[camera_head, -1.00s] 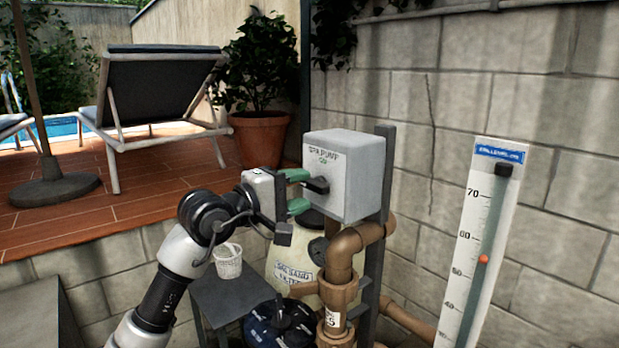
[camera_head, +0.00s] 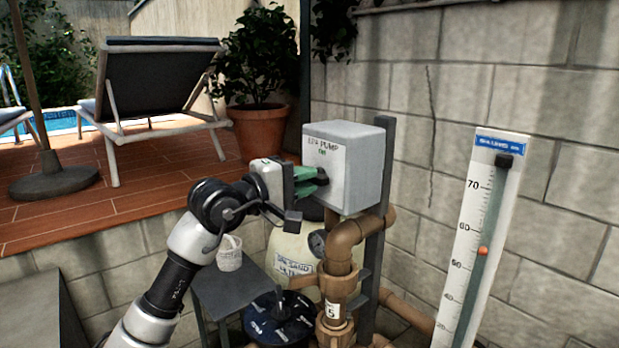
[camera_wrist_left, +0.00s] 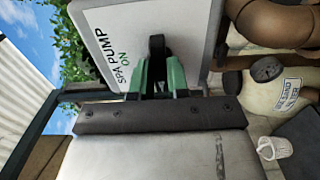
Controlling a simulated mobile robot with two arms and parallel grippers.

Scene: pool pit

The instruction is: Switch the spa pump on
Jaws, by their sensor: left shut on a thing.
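The spa pump switch box (camera_head: 352,160) is a grey box on a dark post, lettered "SPA PUMP ON" on its front; it fills the top of the left wrist view (camera_wrist_left: 190,22). Its black handle (camera_wrist_left: 157,45) sticks out of the front face. My left gripper (camera_head: 312,180) comes in from the left with green fingers (camera_wrist_left: 160,75) shut on the handle, one on each side. The fingers hide part of the handle in the head view. My right gripper is not in view.
Brown pipes (camera_head: 341,250), a cream sand filter (camera_head: 292,252) and a dark valve top (camera_head: 282,316) sit below the box. A small table (camera_head: 228,288) holds a white basket (camera_head: 230,254). A tall gauge board (camera_head: 481,240) stands at right before the block wall.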

